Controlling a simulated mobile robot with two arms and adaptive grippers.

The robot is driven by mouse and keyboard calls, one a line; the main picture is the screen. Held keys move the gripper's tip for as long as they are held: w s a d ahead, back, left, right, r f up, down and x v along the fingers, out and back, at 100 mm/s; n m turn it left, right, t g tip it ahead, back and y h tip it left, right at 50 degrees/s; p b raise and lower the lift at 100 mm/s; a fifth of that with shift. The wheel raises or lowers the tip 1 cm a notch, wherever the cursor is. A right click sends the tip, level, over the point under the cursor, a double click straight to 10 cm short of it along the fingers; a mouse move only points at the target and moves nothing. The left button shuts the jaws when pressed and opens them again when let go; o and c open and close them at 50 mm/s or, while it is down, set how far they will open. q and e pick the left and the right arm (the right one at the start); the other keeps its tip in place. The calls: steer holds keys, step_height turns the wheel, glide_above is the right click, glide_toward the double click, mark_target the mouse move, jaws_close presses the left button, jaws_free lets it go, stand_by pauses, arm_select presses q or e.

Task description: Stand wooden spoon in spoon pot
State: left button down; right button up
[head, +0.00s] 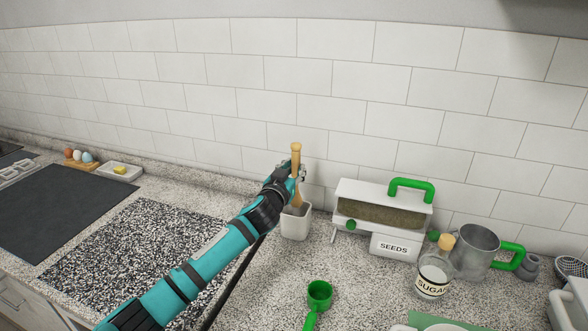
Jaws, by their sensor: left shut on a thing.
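The wooden spoon (296,152) is upright in the head view, its light handle rising above my left gripper (297,174). My left gripper is shut on the spoon's handle. The white spoon pot (296,225) stands on the speckled counter directly below the gripper. The spoon's lower part shows between the gripper and the pot's rim; whether its end is inside the pot or behind the rim I cannot tell. My right gripper is not in view.
To the right of the pot stand a white seed dispenser (360,228) with a green handle, a sugar jar (434,276) and a metal cup (475,250). A green scoop (319,294) lies in front. Eggs and a butter dish (120,172) are far left.

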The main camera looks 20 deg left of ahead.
arm_select(q)
steer(key=shift+f+b, duration=1.85)
steer(key=shift+f, duration=0.7)
steer(key=c, duration=1.1)
jaws_free()
steer(key=shift+s, duration=0.1)
steer(key=s, duration=1.2)
steer(key=shift+a+r, duration=0.2)
steer(key=shift+r, duration=0.1)
steer(key=shift+w, duration=0.1)
